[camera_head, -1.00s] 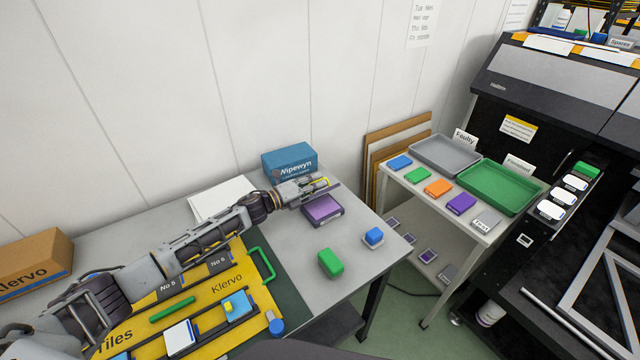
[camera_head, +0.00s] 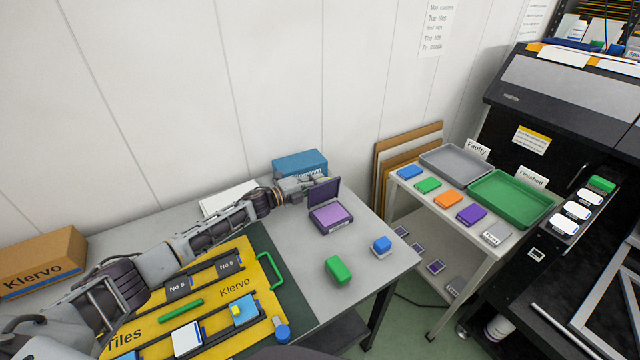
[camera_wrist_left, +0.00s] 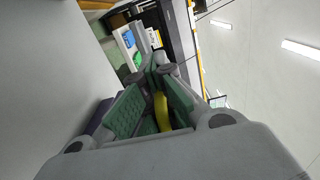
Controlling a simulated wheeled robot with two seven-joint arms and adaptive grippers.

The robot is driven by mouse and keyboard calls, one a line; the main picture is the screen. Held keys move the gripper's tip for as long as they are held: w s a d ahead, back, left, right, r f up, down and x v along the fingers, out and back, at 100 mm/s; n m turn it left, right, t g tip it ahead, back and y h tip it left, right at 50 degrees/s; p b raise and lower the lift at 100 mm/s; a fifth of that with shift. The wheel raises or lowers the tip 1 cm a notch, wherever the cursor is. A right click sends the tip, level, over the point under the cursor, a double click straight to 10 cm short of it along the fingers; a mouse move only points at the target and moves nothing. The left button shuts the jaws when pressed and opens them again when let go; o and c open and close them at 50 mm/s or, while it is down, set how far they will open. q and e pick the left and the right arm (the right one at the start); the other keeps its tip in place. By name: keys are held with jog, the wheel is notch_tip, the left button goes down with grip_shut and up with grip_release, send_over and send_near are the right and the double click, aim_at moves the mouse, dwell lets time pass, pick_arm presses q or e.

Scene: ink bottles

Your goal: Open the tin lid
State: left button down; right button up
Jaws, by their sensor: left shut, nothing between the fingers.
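The tin (camera_head: 332,217) is a small dark purple box with a lighter purple pad inside, on the grey table near its back right edge. Its lid (camera_head: 323,191) stands raised, roughly upright, along the tin's back side. My left gripper (camera_head: 308,182) is behind the lid at its upper left, close to it or touching; I cannot tell which. Its fingers are shut with nothing between them. In the left wrist view the shut fingers (camera_wrist_left: 155,85) show, with a purple edge (camera_wrist_left: 98,118) beside them on the left. My right gripper is not in view.
A blue box (camera_head: 300,162) stands behind my left gripper. A yellow board (camera_head: 230,284) with tiles lies to the left. A shelf stand with a green tray (camera_head: 512,200) is at right.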

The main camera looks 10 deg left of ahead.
pick_arm(q)
jog(key=shift+w+a+f, duration=0.15)
jog(key=shift+a, duration=0.15)
jog(key=c, duration=2.2)
grip_release()
jog(key=o, duration=0.4)
jog(key=shift+c, duration=0.2)
jog(key=shift+a+f, duration=0.1)
jog(key=shift+a, duration=0.05)
jog(key=shift+o, duration=0.2)
jog(key=shift+s+a+f, duration=0.1)
jog(key=shift+s, duration=0.1)
jog(key=shift+o, duration=1.2)
jog(key=shift+s+a, duration=0.15)
jog(key=v, duration=1)
jog(key=shift+s+r, duration=0.3)
